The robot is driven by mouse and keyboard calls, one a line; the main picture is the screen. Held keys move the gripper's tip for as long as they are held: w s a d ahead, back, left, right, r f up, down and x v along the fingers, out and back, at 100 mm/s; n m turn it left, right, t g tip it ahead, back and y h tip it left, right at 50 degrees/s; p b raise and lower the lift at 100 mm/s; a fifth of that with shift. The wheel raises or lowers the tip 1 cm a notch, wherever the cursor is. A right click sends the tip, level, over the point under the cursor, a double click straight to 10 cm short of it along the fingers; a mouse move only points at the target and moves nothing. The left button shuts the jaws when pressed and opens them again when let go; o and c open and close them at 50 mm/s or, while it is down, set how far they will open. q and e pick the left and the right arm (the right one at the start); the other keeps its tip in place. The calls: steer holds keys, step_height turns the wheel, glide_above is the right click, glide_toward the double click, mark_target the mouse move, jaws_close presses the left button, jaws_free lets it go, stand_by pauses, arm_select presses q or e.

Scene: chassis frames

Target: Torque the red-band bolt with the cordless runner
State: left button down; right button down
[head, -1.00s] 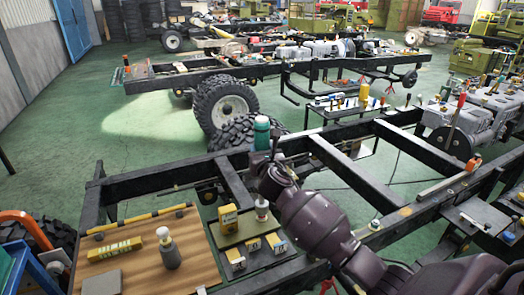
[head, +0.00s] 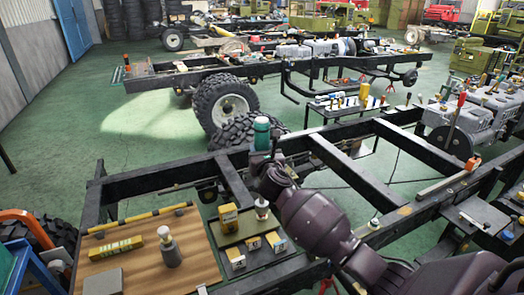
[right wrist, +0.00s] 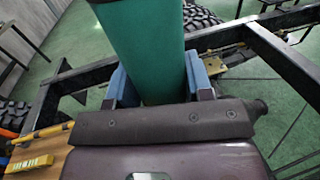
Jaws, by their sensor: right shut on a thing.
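My right gripper (right wrist: 158,88) has blue fingers closed around a teal-green cylinder (right wrist: 148,45), which rises upright between them. I cannot tell from its shape whether this is the cordless runner. In the head view the teal cylinder (head: 261,134) stands above the near black chassis frame, close to a cross member, and my dark purple right arm hides much of the gripper. Its lower end is hidden. I cannot make out the red-band bolt in either view. My left gripper is not in view.
A wooden board (head: 200,262) at lower left holds a yellow bar, a grey bottle (head: 169,248) and a grey block. A green mat beside it bears a yellow box (head: 228,217) and several small boxes. The black chassis rails (head: 345,175) surround my arm. Green floor (head: 110,150) lies open at left.

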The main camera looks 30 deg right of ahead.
steer(key=shift+r, duration=0.15)
steer(key=shift+f, duration=0.55)
stand_by(0.4)
steer(key=shift+f, duration=0.15)
stand_by(0.5)
steer(key=shift+f+b, duration=0.35)
stand_by(0.6)
steer(key=shift+f, duration=0.3)
stand_by(0.5)
steer(key=shift+f+b, duration=0.3)
steer(key=shift+f, duration=0.05)
stand_by(0.6)
steer(key=shift+s+f, duration=0.1)
steer(key=shift+f, duration=0.15)
